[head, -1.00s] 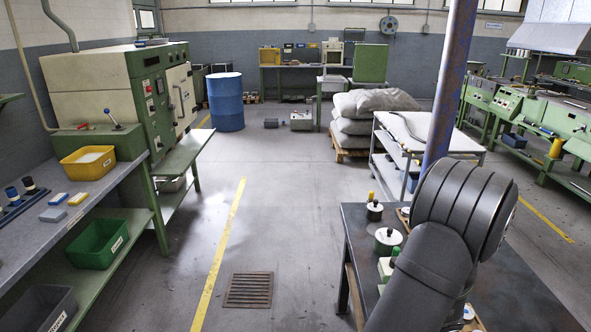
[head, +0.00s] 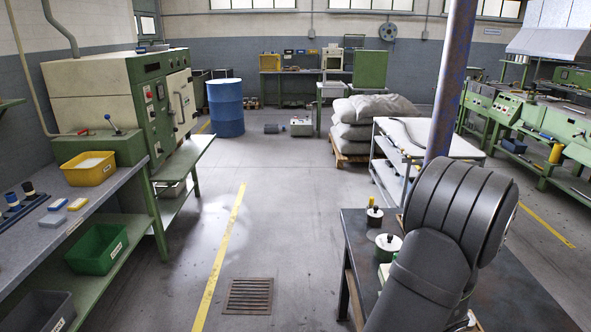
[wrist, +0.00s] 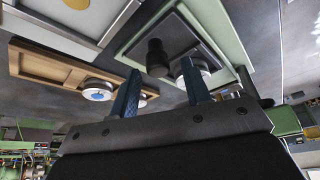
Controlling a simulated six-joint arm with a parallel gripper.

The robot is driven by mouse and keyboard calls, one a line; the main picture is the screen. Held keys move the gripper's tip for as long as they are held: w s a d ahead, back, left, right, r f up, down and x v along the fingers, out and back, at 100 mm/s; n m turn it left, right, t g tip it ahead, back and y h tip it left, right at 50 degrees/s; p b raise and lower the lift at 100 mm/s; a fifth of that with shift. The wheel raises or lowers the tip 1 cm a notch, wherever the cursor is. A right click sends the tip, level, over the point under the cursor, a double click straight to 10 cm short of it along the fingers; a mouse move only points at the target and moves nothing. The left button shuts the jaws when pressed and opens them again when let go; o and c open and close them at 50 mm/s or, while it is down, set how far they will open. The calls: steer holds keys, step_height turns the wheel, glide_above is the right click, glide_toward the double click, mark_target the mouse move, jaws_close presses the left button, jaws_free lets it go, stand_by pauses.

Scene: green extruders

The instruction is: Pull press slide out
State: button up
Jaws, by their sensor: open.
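I cannot make out for certain which part is the press slide. In the wrist view, my gripper (wrist: 158,68) is open, its two blue fingers apart with nothing between them. A black knob (wrist: 157,58) shows between and beyond the fingertips, against a dark plate with a pale green border (wrist: 125,38). A round pale piece (wrist: 200,68) is behind the right finger, partly hidden. In the head view, small green-and-white fixtures with dark knobs (head: 388,244) stand on the dark table (head: 520,290) at right. My arm hides the gripper there.
A wooden board (wrist: 45,68) with a white disc (wrist: 97,91) is left of the fingers in the wrist view. In the head view, a post (head: 450,80) rises behind the table. A large green-and-cream machine (head: 120,90) stands left. The middle floor is clear.

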steer(key=shift+r, duration=2.95)
steer(key=shift+f, duration=0.1)
steer(key=shift+f, duration=4.05)
steer(key=shift+r, duration=0.1)
steer(key=shift+r, duration=2.9)
steer(key=shift+r, duration=0.1)
steer(key=shift+f, duration=3.3)
steer(key=shift+w+r, duration=0.1)
steer(key=shift+w, duration=0.3)
